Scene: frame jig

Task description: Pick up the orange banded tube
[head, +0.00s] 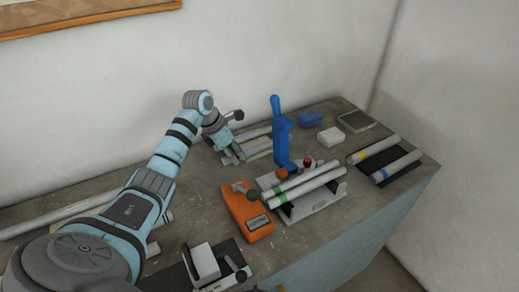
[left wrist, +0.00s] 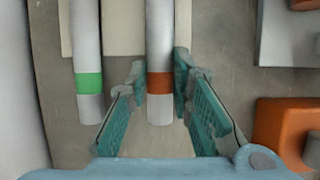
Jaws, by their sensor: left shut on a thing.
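The orange banded tube (left wrist: 160,40) is a pale tube with an orange band near its end. In the left wrist view it lies between the fingers of my left gripper (left wrist: 159,85), which are shut on it near the band. In the head view my left gripper (head: 236,157) reaches down at the near ends of the pale tubes (head: 258,146) at the back of the bench; the band is not clear there. A green banded tube (left wrist: 87,45) lies to the left, apart from the fingers. My right gripper is not in view.
A jig (head: 320,205) holding two tubes, a blue upright clamp (head: 281,135) and an orange tool (head: 247,215) stand right of the gripper. Tubes with yellow and blue bands lie on a black mat (head: 400,178) at the right. Small blue (head: 310,119) and white (head: 331,136) boxes are behind.

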